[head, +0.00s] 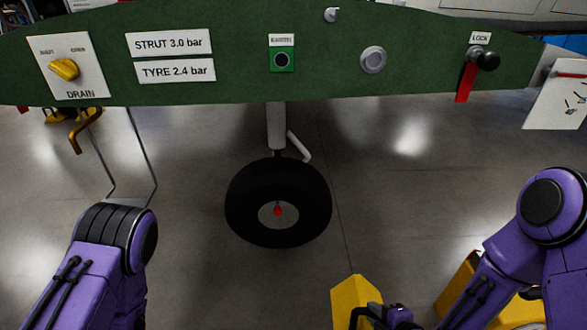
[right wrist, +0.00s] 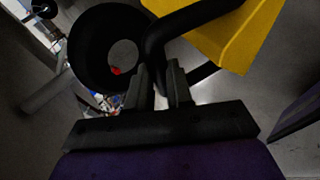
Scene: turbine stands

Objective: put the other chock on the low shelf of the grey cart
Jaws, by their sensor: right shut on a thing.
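A yellow chock (head: 352,298) with a black handle is at the bottom of the head view, a little right of the middle. The chock (right wrist: 215,30) and its black handle (right wrist: 185,27) also show in the right wrist view. My right gripper (right wrist: 160,88) is shut on the handle, and the chock hangs beyond the fingers. In the head view this gripper is mostly cut off by the lower edge. My left arm comes in at the lower left, but its gripper is out of view. The grey cart and its low shelf are not seen.
A black tyre (head: 318,205) on a strut stands ahead on the grey floor, under a green panel (head: 320,75). Another yellow thing (head: 457,285) is partly hidden behind my right arm. Open floor (head: 420,190) lies right of the tyre.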

